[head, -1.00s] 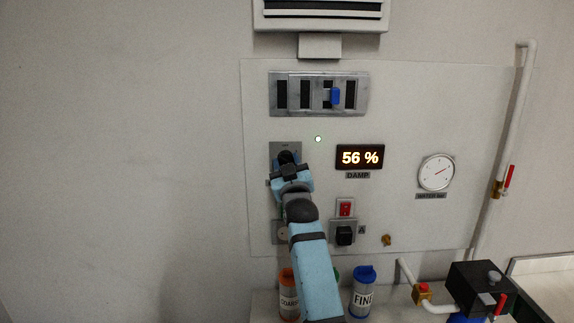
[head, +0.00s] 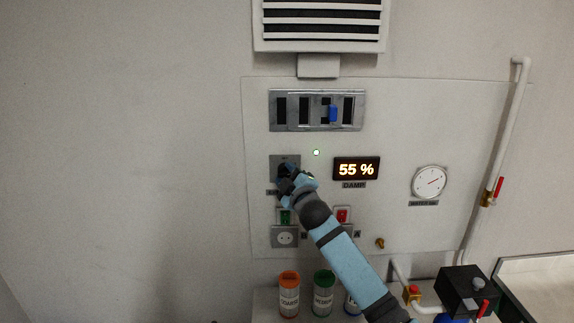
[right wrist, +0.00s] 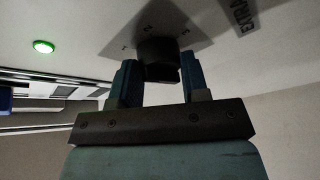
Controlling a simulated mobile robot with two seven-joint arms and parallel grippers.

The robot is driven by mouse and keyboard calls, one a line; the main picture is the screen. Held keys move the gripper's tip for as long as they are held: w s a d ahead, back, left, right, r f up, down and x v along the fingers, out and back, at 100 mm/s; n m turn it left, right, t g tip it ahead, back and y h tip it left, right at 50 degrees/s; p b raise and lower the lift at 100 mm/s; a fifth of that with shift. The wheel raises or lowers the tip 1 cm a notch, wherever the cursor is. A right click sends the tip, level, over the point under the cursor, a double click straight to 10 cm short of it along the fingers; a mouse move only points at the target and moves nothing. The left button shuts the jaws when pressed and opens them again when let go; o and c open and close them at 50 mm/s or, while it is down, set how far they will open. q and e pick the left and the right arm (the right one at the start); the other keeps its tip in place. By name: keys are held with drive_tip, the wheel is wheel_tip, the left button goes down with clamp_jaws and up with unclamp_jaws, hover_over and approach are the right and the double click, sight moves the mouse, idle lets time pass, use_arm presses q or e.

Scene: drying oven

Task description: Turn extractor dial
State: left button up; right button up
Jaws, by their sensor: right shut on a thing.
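The extractor dial is a black round knob on a grey square plate (head: 290,160) on the wall panel, left of the damp display. In the head view my right gripper (head: 285,172) covers most of the knob. In the right wrist view the black dial (right wrist: 158,60) sits between the two fingers of the right gripper (right wrist: 155,80), which are shut on it. Part of a label beside the plate is readable in that view. The damp display (head: 356,169) reads 55 %. My left gripper is not in view.
A slotted metal plate with a blue slider (head: 333,114) is above the dial, and a green light (head: 316,153) is lit. Below are a green switch (head: 285,217), a red switch (head: 342,215), a socket (head: 285,237) and several jars. A gauge (head: 430,182) and pipes are at right.

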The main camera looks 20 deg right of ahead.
drive_tip(key=shift+d+r+n+g+p, duration=0.2)
drive_tip(key=shift+n+g+p, duration=0.2)
drive_tip(key=shift+n, duration=1.1)
drive_tip(key=n+g, duration=0.1)
drive_tip(key=n, duration=0.1)
drive_tip(key=shift+n, duration=0.3)
drive_tip(key=shift+r+n+g, duration=0.2)
drive_tip(key=shift+n+g, duration=0.5)
drive_tip(key=shift+n, duration=0.4)
drive_tip(key=shift+a+n+g+h, duration=0.1)
drive_tip(key=shift+n+g+h, duration=0.2)
drive_tip(key=shift+n, duration=0.4)
drive_tip(key=n+g+h, duration=0.1)
drive_tip(key=n, duration=0.2)
drive_tip(key=shift+w+a+r, duration=0.1)
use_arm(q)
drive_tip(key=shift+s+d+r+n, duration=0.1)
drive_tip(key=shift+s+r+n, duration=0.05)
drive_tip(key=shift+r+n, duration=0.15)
use_arm(e)
drive_tip(key=shift+r+n+g+h, duration=0.1)
drive_tip(key=shift+n+g+h, duration=0.2)
drive_tip(key=shift+n, duration=0.2)
